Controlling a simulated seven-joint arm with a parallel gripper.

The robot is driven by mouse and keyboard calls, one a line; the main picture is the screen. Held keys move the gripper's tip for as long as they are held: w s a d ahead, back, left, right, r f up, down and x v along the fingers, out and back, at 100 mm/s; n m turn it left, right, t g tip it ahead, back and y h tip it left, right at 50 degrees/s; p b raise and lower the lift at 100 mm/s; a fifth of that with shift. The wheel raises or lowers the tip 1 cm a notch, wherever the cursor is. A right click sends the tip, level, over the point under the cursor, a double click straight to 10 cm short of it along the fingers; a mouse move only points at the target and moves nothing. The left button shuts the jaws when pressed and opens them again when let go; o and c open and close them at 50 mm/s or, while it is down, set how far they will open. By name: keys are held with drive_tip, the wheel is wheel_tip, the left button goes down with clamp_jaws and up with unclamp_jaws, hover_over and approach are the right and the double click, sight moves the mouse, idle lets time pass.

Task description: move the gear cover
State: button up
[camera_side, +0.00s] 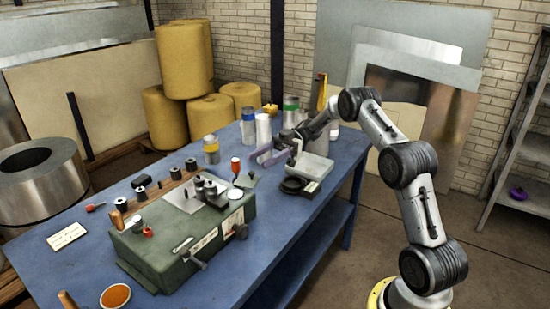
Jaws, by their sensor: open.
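A pale grey block-like piece (312,166) lies on the blue table (262,218), right of the table's middle. It may be the gear cover, but I cannot tell for sure. My gripper (292,150) is low over the table, just left of and behind this piece. It is small in the view, open, and I see nothing held in it. A purple-grey piece (268,157) lies just left of my gripper. I cannot tell whether the gripper touches either piece. A green bench machine (170,246) with a lever and rollers stands at the table's front left.
A black round dish (292,185) sits in front of the grey piece. A red-topped bottle (236,166) stands behind the machine. The table's right front is clear.

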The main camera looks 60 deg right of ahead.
drive_tip(key=shift+s+a+r, duration=0.2)
drive_tip(key=shift+s+r, duration=0.15)
drive_tip(key=shift+s, duration=0.45)
drive_tip(key=shift+s+a+r, duration=0.25)
drive_tip(key=shift+s+r, duration=0.1)
drive_tip(key=shift+s, duration=0.4)
drive_tip(key=shift+s+a+r, duration=0.2)
drive_tip(key=shift+s+r, duration=0.15)
drive_tip(key=shift+s, duration=0.45)
